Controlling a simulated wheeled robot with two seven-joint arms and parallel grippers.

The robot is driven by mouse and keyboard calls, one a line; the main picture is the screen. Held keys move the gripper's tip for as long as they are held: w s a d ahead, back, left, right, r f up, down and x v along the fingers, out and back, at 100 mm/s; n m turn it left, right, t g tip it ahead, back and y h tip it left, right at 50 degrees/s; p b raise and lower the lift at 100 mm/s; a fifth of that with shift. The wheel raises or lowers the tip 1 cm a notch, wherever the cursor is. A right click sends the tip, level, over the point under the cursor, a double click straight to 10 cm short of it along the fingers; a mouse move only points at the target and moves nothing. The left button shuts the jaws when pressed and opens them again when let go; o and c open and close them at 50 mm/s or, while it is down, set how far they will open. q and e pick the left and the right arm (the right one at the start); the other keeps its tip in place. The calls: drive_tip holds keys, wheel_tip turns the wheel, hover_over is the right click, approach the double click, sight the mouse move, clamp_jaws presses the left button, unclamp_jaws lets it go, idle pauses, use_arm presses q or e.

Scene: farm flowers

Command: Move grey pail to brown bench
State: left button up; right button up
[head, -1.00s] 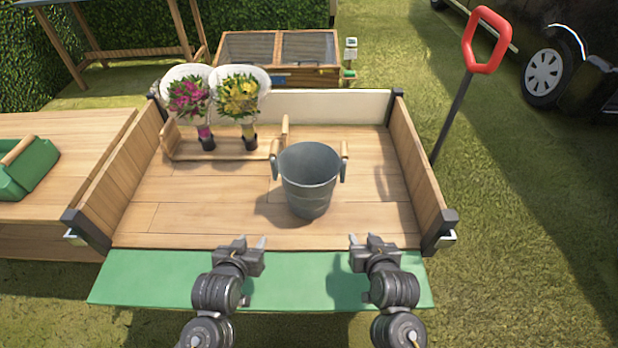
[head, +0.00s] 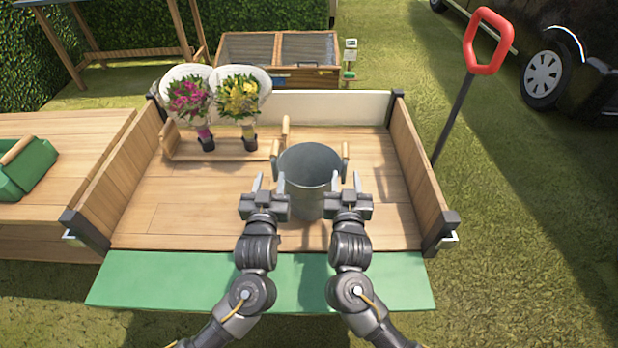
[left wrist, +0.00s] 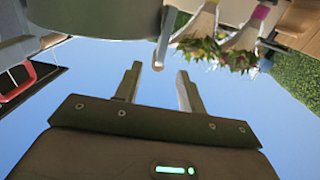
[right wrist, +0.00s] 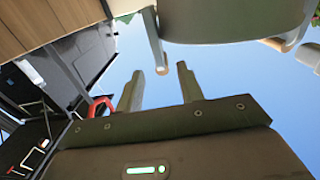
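The grey pail (head: 310,166) stands upright on the wooden bed of the cart, with a wooden grip at each side. My left gripper (head: 265,186) is open and empty at the pail's near left side. My right gripper (head: 346,186) is open and empty at its near right side. In the left wrist view, a pail handle hangs just beyond the open fingers (left wrist: 160,82). In the right wrist view, the other handle is just beyond the open fingers (right wrist: 156,84). The brown bench (head: 60,128) stands left of the cart.
A green caddy (head: 28,168) sits on the bench, whose right part is clear. Two wrapped bouquets (head: 188,95) (head: 238,98) stand in a wooden holder (head: 225,155) left of the pail. Cart side walls (head: 420,168) flank the pail. A red-handled tool (head: 487,42) stands at right.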

sight(275, 155)
use_arm(q)
drive_tip(key=w, duration=0.9)
drive_tip(key=shift+w+d, duration=0.2)
drive_tip(key=shift+d, duration=0.1)
use_arm(e)
drive_tip(key=w, duration=0.9)
drive_tip(key=shift+w+d, duration=0.2)
drive_tip(key=shift+d, duration=0.15)
use_arm(q)
clamp_jaws()
use_arm(e)
clamp_jaws()
use_arm(q)
drive_tip(key=shift+r, duration=0.1)
